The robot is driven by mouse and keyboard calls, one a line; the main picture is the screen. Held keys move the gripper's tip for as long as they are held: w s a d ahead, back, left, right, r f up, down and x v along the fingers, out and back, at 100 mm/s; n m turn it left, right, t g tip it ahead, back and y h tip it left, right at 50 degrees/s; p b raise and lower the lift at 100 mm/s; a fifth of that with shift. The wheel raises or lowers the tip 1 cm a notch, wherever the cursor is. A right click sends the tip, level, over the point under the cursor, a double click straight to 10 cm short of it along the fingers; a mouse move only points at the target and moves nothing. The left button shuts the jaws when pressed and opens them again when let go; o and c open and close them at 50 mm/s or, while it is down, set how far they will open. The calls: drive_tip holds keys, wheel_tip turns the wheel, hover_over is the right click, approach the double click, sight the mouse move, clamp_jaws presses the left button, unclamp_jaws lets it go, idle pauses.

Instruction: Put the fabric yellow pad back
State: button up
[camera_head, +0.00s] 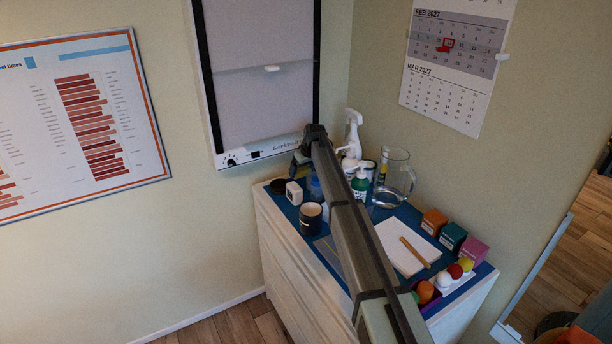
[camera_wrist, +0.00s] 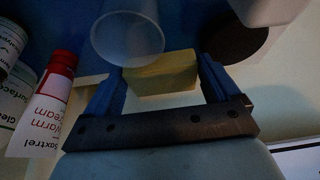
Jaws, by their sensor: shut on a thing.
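The yellow pad (camera_wrist: 163,76) is a small block between the blue fingers of my gripper (camera_wrist: 160,88) in the wrist view. The fingers are closed against its two sides. A translucent cup (camera_wrist: 128,38) is right beside the pad; whether they touch I cannot tell. In the head view my arm reaches over the cabinet to its back corner, and the gripper (camera_head: 301,160) is partly seen there.
The cabinet's blue top (camera_head: 325,250) holds a dark jar (camera_head: 311,218), a white box (camera_head: 294,193), a spray bottle (camera_head: 352,135), a glass jug (camera_head: 393,180), a notepad (camera_head: 402,250) and several coloured boxes. A red-and-white tube (camera_wrist: 50,105) stands left of the fingers in the wrist view.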

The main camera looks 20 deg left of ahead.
drive_tip(key=shift+w+d, duration=0.5)
drive_tip(key=shift+w, duration=0.15)
drive_tip(key=shift+s+f, duration=0.15)
drive_tip(key=shift+f, duration=1.4)
drive_tip(key=shift+f, duration=0.2)
drive_tip(key=o, duration=0.7)
drive_tip(key=shift+c, duration=0.2)
drive_tip(key=v, duration=1.3)
drive_tip(key=shift+d+r, duration=0.2)
drive_tip(key=shift+r, duration=0.15)
